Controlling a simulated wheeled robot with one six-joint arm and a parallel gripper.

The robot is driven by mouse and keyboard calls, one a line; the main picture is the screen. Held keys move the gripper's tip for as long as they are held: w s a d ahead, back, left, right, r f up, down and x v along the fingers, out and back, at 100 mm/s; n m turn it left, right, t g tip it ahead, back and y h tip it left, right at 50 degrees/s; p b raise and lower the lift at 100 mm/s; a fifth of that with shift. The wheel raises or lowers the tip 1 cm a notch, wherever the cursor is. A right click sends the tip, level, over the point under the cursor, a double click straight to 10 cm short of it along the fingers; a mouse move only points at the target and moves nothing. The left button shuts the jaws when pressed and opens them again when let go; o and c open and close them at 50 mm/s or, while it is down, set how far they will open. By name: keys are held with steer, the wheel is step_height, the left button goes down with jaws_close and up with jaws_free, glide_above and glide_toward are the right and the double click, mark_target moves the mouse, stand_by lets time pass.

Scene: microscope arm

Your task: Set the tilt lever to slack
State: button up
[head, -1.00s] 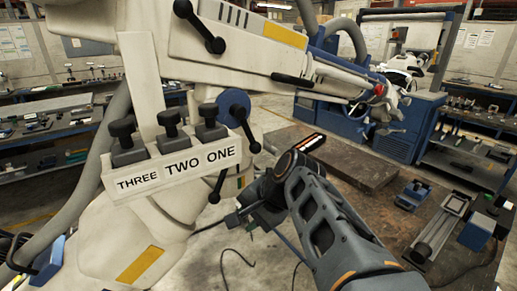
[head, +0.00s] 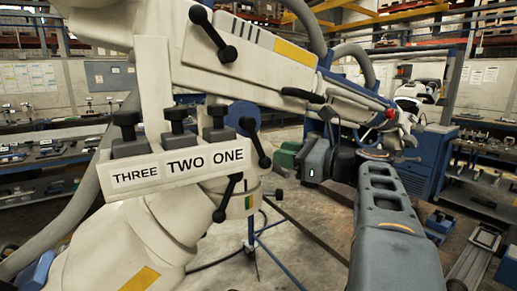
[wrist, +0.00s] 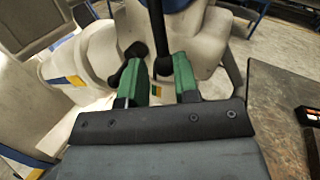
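The white microscope arm carries several black levers in the head view. One lever (head: 256,143) hangs from a blue disc; its knob (wrist: 162,66) shows between my fingers in the wrist view. A lower lever (head: 227,198) slants down-left beside a green, yellow and red sticker (head: 249,203); it also shows in the wrist view (wrist: 126,65). Another black lever (head: 213,34) is at the top. No label names the tilt lever. My gripper (head: 284,156) is right of the disc lever, its green fingers (wrist: 160,80) open with no visible contact.
A white plate reading THREE, TWO, ONE (head: 177,172) with black knobs stands left of the levers. A thin black handle (head: 302,95) is above my gripper. A dark worktop (wrist: 275,110) lies at the right. A grey hose curves at the left.

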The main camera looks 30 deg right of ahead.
mark_target(262, 149)
steer(key=x, duration=0.7)
steer(key=shift+w+p, duration=0.15)
steer(key=shift+p, duration=0.2)
jaws_close()
